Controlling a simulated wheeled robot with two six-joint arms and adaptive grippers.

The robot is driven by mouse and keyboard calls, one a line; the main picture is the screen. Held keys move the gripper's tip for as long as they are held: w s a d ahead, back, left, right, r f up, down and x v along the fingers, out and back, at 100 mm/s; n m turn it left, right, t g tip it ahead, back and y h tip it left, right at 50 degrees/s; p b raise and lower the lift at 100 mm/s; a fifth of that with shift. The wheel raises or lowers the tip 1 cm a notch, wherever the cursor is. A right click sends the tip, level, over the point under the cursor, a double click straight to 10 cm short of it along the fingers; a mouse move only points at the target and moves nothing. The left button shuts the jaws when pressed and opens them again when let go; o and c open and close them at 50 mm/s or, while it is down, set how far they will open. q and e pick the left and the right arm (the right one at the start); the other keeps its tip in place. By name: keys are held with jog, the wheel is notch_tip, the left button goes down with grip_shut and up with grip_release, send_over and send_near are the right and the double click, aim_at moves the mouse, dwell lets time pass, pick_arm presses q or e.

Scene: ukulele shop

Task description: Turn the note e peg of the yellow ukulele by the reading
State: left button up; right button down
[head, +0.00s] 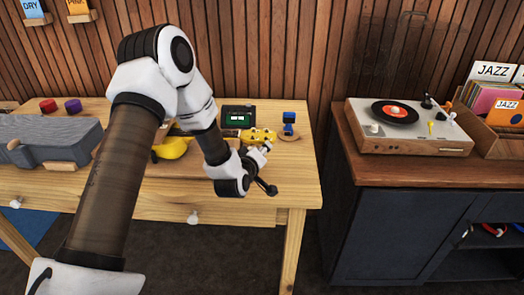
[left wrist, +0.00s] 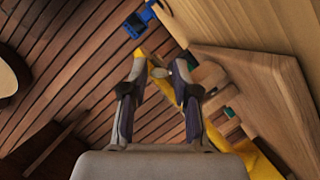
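The yellow ukulele lies on the wooden table in the head view, its body (head: 172,148) to the left and its headstock (head: 260,135) to the right. My left arm hides part of its neck. My left gripper (head: 262,150) is at the near side of the headstock. In the left wrist view my left gripper (left wrist: 162,66) has its fingers apart, with a small pale peg (left wrist: 157,72) between or just beyond the tips. I cannot tell which note this peg is, nor whether a finger touches it. The tuner (head: 238,116) shows a lit green-and-white display; its reading is too small to tell.
A small blue object (head: 289,118) stands right of the tuner; blue also shows in the left wrist view (left wrist: 139,22). A grey case (head: 55,138) and red and purple knobs (head: 73,105) are at the left. A record player (head: 408,125) stands on the right cabinet.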

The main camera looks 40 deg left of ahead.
pick_arm(q)
grip_shut()
jog(key=shift+d+r+m+p, duration=0.1)
jog(key=shift+r+m+p, duration=0.15)
jog(key=shift+m+p, duration=0.2)
jog(key=shift+f+g, duration=0.1)
jog(key=shift+g, duration=0.2)
jog(key=shift+f, duration=0.1)
jog(key=o, duration=0.6)
grip_release()
jog(key=v, duration=1.2)
jog(key=shift+w+d+f, duration=0.1)
jog(key=shift+d, duration=0.05)
